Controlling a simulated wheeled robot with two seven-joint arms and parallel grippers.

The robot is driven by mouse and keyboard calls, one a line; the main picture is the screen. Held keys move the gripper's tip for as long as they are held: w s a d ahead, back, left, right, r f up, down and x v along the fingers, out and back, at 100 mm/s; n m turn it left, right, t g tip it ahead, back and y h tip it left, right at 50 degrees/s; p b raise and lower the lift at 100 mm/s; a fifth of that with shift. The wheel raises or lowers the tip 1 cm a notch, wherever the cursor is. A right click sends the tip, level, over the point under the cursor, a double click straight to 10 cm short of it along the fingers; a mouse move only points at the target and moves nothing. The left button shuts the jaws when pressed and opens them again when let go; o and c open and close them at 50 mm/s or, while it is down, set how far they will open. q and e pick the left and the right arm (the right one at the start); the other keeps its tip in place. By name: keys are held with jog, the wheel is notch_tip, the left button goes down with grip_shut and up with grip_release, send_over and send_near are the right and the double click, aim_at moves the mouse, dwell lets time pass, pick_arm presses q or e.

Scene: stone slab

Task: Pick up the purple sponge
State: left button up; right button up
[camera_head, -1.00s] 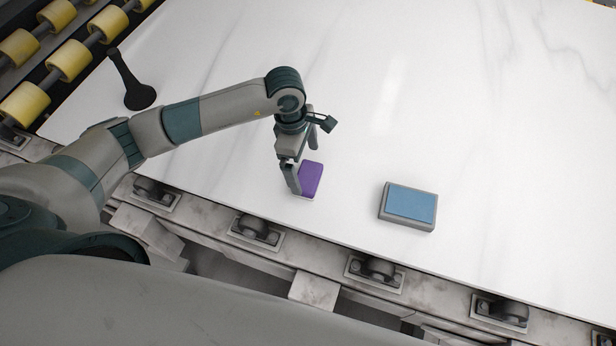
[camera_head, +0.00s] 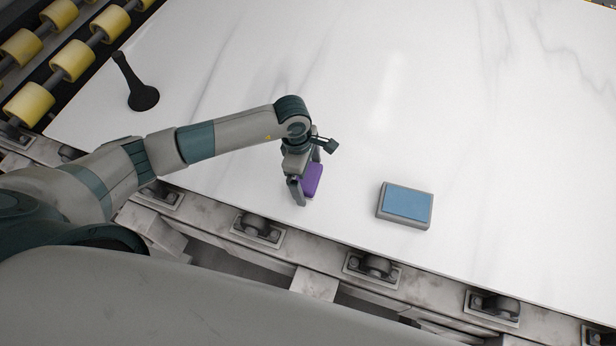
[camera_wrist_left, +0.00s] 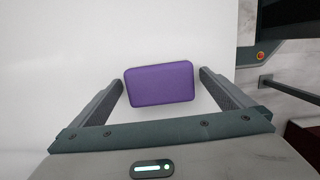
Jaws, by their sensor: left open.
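The purple sponge (camera_head: 312,180) lies on the white stone slab (camera_head: 450,120), near the slab's front edge. In the left wrist view the sponge (camera_wrist_left: 160,84) is a rounded purple block between the two finger tips. My left gripper (camera_head: 308,180) is open, with its fingers down around the sponge. In the left wrist view the gripper (camera_wrist_left: 160,80) has a finger on each side of the sponge, with a small gap at each side. My right gripper is not in view.
A grey block with a blue top (camera_head: 406,205) lies to the right of the sponge. A black object with a round base and a long handle (camera_head: 140,95) stands at the left. Yellow rollers (camera_head: 72,60) line the far left. The slab behind the gripper is clear.

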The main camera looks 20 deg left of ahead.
aim_at(310, 176)
pick_arm(q)
jog(key=shift+c, duration=0.6)
jog(key=c, duration=1)
jog(key=shift+r, duration=0.2)
jog(key=shift+w+r+b, duration=0.1)
jog(key=shift+r+b, duration=0.5)
notch_tip(310, 176, up, 2)
jog(key=shift+r+b, duration=0.2)
jog(key=shift+b, duration=0.65)
jog(key=s+d+r+b, duration=0.3)
jog(key=d+r, duration=0.4)
jog(key=d, duration=0.4)
jog(key=shift+b, duration=0.7)
jog(key=shift+d, duration=0.1)
